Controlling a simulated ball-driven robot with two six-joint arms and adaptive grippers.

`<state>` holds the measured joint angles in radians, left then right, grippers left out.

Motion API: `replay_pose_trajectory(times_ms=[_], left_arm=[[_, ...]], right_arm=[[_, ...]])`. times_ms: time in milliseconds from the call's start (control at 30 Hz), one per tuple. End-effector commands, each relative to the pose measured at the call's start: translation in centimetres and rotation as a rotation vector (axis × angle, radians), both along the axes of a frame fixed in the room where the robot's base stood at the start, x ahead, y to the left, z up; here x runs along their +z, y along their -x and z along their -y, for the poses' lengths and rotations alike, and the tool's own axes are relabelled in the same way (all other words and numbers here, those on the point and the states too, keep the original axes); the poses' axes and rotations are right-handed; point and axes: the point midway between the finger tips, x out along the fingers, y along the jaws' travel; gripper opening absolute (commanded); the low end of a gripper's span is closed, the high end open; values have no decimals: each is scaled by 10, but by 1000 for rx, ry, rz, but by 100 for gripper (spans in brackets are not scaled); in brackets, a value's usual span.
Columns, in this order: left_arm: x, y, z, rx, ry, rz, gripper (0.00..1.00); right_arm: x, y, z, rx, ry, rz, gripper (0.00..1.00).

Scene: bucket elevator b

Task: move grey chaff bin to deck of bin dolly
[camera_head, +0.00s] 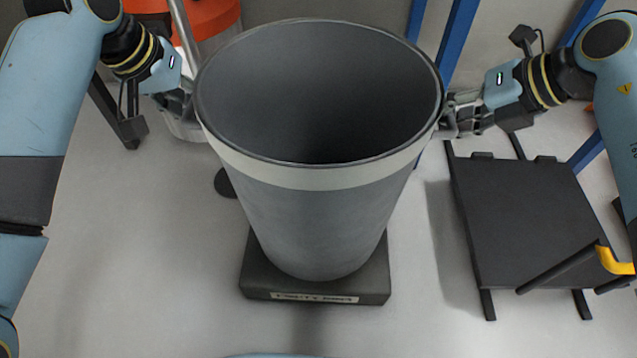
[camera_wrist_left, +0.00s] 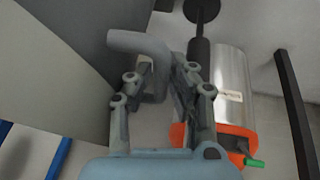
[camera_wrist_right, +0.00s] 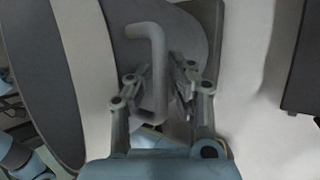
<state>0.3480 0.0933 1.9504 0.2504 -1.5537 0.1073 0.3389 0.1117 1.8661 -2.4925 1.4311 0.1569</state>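The grey chaff bin (camera_head: 315,225), a large tapered tub with a pale band below its rim, stands upright and empty on a dark, labelled plinth (camera_head: 315,297). The bin dolly's deck (camera_head: 515,215) is a flat black platform on the right, empty. My left gripper (camera_head: 187,103) is at the bin's left side, its fingers straddling a grey bent handle (camera_wrist_left: 157,75) in the left wrist view. My right gripper (camera_head: 452,115) is at the right side, straddling the other handle (camera_wrist_right: 157,75). Both look open, with narrow gaps beside the handles; finger contact is not clear.
An orange-topped metal canister (camera_head: 205,20) stands behind the bin on the left. Blue posts (camera_head: 458,35) rise behind on the right. A yellow-gripped bar (camera_head: 615,262) sticks out at the dolly's near right. Bare floor lies between plinth and dolly.

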Motion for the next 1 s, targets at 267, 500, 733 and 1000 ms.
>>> replay_pose_trajectory(times_ms=[267,500,733,1000], left_arm=[[0,0,0,0,1,0,0],[0,0,0,0,1,0,0],[0,0,1,-2,1,-1,0],[9,-2,1,-3,2,10,0]], right_arm=[[0,0,0,0,0,0,0],[1,0,0,0,-1,0,0],[1,0,0,1,-1,1,0],[9,-2,-1,2,-3,11,0]])
